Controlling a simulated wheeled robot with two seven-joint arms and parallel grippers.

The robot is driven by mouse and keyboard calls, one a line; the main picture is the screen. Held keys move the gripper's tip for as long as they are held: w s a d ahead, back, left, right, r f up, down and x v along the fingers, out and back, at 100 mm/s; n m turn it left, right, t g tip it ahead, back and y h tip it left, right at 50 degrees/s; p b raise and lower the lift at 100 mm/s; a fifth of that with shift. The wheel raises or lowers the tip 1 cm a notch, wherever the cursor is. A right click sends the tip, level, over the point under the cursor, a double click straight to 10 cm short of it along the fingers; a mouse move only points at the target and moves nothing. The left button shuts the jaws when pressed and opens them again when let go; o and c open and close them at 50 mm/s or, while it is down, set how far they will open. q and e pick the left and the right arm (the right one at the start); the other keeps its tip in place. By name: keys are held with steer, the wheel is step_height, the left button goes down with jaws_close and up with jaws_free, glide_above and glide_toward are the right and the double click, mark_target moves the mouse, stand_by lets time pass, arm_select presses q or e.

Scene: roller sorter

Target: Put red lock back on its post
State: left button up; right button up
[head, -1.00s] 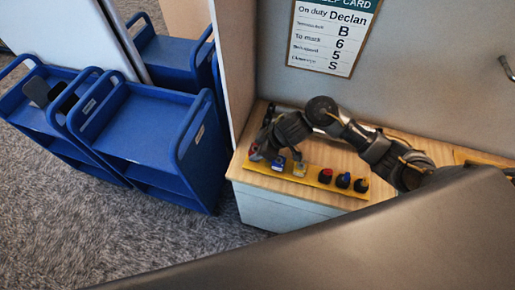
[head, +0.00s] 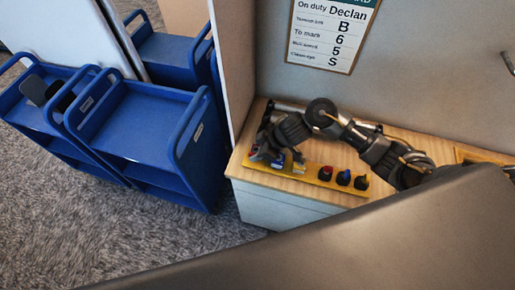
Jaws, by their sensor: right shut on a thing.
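A yellow board (head: 311,179) lies along the front of the wooden counter. A blue lock (head: 277,163) and a yellow lock (head: 299,168) stand toward its left end. My right gripper (head: 262,149) is over the board's left end, pointing down, shut on the red lock (head: 254,151), which is small and mostly hidden. I cannot tell whether the lock touches its post, which the gripper hides. My left gripper is not in view.
The counter (head: 240,161) meets a grey partition behind and a side panel (head: 233,62) at left. A duty card (head: 331,33) hangs on the partition. Blue carts (head: 142,125) stand on the carpet at left. A grey surface fills the lower right.

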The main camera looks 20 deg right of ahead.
steer(key=shift+d+f, duration=0.1)
steer(key=shift+f, duration=0.5)
steer(key=shift+f, duration=0.2)
stand_by(0.4)
steer(key=o, duration=1.2)
steer(key=shift+c, duration=0.2)
steer(key=v, duration=1)
steer(key=shift+s+d+r+p, duration=0.2)
steer(key=shift+r+p, duration=0.1)
steer(key=shift+p, duration=0.05)
